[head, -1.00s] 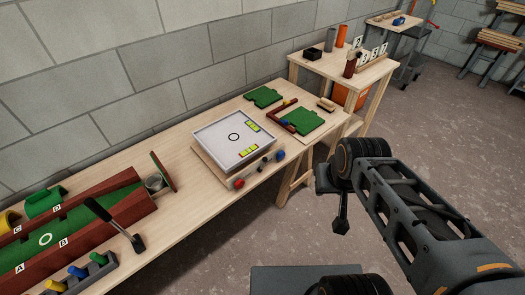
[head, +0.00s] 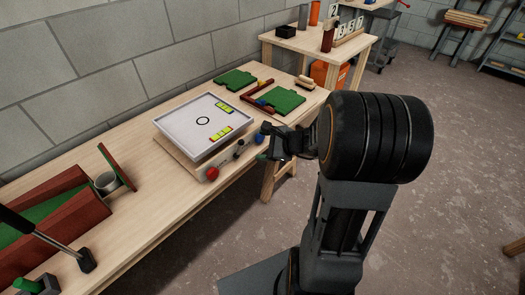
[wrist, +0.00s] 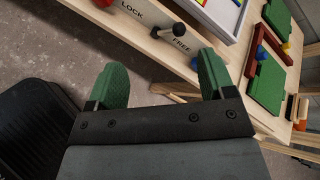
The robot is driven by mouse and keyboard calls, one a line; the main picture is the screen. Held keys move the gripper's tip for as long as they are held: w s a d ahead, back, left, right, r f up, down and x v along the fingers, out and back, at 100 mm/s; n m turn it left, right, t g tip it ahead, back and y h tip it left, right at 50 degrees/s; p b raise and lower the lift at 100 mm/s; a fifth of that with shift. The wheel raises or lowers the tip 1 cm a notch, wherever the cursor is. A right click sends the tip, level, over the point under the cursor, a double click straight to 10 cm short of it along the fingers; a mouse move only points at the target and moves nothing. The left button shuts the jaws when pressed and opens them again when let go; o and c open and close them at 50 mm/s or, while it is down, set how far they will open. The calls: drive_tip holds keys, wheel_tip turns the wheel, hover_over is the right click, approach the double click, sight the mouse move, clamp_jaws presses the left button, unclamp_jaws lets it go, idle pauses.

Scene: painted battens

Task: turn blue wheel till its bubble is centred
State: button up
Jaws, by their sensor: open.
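The blue wheel (head: 260,138) is on the front edge of the white tilting tray (head: 172,121), at its right end. In the wrist view only a small part of the blue wheel (wrist: 195,63) shows, beside the right green fingertip, which hides the rest. My gripper (head: 270,144) is close to the wheel, on its right in the head view. In the wrist view my gripper (wrist: 160,80) is open, with a wide empty gap. Two yellow-green bubble vials (head: 220,133) (head: 224,107) lie on the tray. Their bubbles are too small to read.
A red wheel (head: 212,173) and a black-knobbed lever (head: 240,148) are on the same front edge. The lever's panel reads LOCK and FREE (wrist: 181,45). Green boards (head: 282,101) lie behind on the bench. A red-walled channel (head: 60,225) stands at left.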

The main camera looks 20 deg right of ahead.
sight(261, 137)
drive_tip(key=w+d+f+m+t+h+b, duration=0.3)
drive_tip(key=d+f+m+t, duration=0.1)
drive_tip(key=d+f+m, duration=0.4)
drive_tip(key=shift+n, duration=0.3)
drive_tip(key=x, duration=0.4)
drive_tip(key=b+x, duration=0.1)
drive_tip(key=x, duration=0.3)
drive_tip(key=d+b+x, duration=0.1)
drive_tip(key=x, duration=0.3)
drive_tip(key=shift+w, duration=0.55)
drive_tip(key=c, duration=0.9)
drive_tip(key=shift+r, duration=0.15)
